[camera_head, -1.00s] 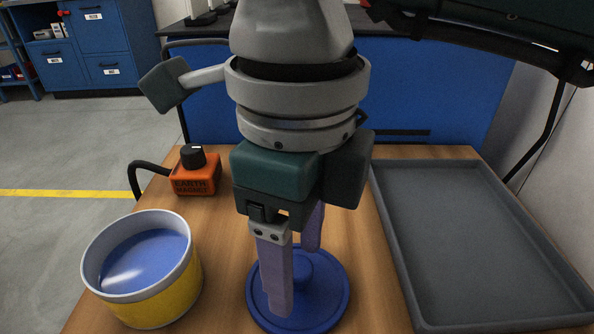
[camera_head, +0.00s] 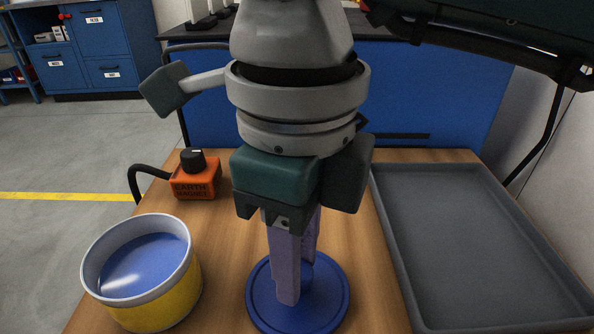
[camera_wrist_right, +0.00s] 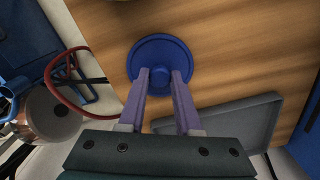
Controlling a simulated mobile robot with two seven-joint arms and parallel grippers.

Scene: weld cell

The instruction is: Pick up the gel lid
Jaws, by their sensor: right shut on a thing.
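The gel lid is a round blue disc (camera_head: 333,306) with a raised rim and a knob at its centre. It lies flat on the wooden table, and it also shows in the right wrist view (camera_wrist_right: 172,49). My right gripper (camera_head: 297,290) points down over the lid. Its purple fingers are shut on the lid's knob, one on each side, as the right wrist view (camera_wrist_right: 161,80) shows. The near finger hides part of the lid in the head view. My left gripper is not in view.
A yellow tub (camera_head: 165,305) with a white rim and blue gel stands open at the left. An orange earth magnet (camera_head: 195,183) with a black knob sits behind it. A grey empty tray (camera_head: 470,230) lies at the right. Bare wood separates lid and tray.

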